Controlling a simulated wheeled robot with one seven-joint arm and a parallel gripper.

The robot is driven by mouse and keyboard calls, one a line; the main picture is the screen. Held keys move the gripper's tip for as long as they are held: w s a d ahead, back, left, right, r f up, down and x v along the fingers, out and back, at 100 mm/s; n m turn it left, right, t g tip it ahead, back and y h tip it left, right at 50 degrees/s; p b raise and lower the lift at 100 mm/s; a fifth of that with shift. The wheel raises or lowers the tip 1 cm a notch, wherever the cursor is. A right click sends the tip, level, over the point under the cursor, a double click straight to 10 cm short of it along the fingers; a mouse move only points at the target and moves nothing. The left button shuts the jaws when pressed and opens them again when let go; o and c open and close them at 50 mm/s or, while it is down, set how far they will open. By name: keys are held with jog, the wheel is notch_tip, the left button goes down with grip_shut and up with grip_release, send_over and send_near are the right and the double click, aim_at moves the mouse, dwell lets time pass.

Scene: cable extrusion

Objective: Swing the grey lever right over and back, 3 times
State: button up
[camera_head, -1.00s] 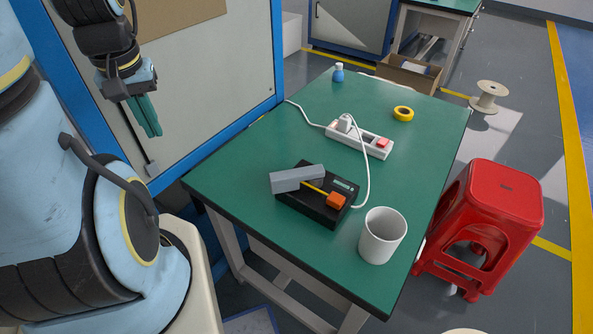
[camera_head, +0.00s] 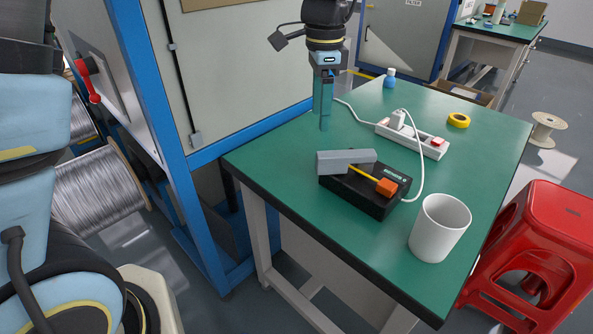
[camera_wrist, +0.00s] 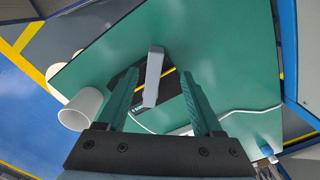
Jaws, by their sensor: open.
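The grey lever (camera_head: 345,161) is a grey bar on a black box (camera_head: 366,201) on the green table. It lies over the box's far left part and sticks out past its left end. A yellow rod runs from it to an orange block (camera_head: 387,187) on the box's right side. In the wrist view the lever (camera_wrist: 153,77) shows between the fingers, beyond their tips. My gripper (camera_head: 322,128) hangs pointing down beyond the lever in the head view, apart from it. In the wrist view its two green fingers (camera_wrist: 160,82) are spread, with nothing held.
A white mug (camera_head: 438,230) stands to the right of the box, near the table's front edge. A power strip (camera_head: 411,138) with a white cable lies behind the box. Yellow tape (camera_head: 458,120) and a blue bottle (camera_head: 389,78) are farther back. A red stool (camera_head: 545,240) stands right of the table.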

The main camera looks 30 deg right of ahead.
aim_at(323, 154)
jog(key=shift+s+d+f+m, duration=0.3)
jog(key=shift+s+f+m, duration=0.1)
jog(key=shift+s, duration=0.2)
notch_tip(323, 154, down, 10)
jog(key=shift+f+p, duration=0.15)
jog(key=shift+p, duration=0.45)
jog(key=shift+w, duration=0.1)
jog(key=shift+c, duration=0.4)
grip_shut()
